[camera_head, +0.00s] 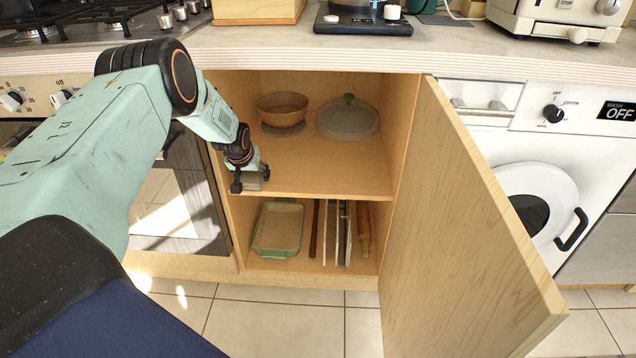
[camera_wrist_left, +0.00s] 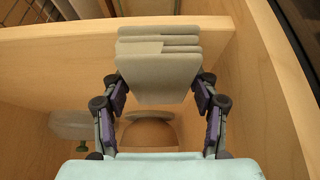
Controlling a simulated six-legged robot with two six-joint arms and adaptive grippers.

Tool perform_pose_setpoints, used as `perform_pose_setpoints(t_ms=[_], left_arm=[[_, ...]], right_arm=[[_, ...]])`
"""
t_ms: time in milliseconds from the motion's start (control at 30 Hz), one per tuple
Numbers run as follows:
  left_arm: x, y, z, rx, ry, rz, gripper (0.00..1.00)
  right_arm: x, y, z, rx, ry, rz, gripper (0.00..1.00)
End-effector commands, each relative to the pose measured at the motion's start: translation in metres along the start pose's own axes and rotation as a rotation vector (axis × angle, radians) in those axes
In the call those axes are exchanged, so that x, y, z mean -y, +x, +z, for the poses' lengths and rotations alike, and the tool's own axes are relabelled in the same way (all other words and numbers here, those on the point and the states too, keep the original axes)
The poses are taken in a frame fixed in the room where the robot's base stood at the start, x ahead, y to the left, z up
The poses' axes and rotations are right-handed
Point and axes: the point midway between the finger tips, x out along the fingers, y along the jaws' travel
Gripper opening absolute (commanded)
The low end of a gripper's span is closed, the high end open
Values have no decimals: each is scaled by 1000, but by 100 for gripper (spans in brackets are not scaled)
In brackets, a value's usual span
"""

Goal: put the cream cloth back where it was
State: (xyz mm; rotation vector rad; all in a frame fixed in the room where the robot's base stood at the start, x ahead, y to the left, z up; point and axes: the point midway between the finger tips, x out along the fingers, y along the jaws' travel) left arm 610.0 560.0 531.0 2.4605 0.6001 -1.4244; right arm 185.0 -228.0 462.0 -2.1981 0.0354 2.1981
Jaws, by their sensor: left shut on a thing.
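The cream cloth (camera_wrist_left: 158,75) is folded in several layers and sits between the two fingers of my left gripper (camera_wrist_left: 159,88) in the wrist view. In the head view my left gripper (camera_head: 250,180) is inside the open cabinet, at the left front of the upper shelf. It is shut on the cloth, and a small part of the cloth (camera_head: 253,184) shows below it. I cannot tell whether the cloth touches the shelf (camera_head: 325,181). My right gripper is not in view.
A brown bowl (camera_head: 283,109) and a lidded dish (camera_head: 348,118) stand at the back of the upper shelf. A green-rimmed baking dish (camera_head: 278,229), upright boards and a rolling pin (camera_head: 364,230) are below. The cabinet door (camera_head: 460,240) stands open at the right. The shelf's right front is clear.

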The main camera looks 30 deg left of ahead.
Motion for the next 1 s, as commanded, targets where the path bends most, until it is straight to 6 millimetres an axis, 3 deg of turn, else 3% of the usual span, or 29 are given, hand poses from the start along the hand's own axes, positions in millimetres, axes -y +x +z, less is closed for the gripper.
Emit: perform_pose_setpoints(t_ms=[67, 100, 400, 767, 1000], left_arm=[[0, 2, 1, 0, 0, 0, 30], [0, 2, 1, -1, 0, 0, 62], [0, 1, 1, 0, 0, 0, 87], [0, 0, 0, 0, 1, 0, 87], [0, -20, -12, -2, 0, 2, 87]], right_arm=[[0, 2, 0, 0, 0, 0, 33], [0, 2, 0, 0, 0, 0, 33], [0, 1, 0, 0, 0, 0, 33], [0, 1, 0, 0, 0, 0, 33], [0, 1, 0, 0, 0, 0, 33]])
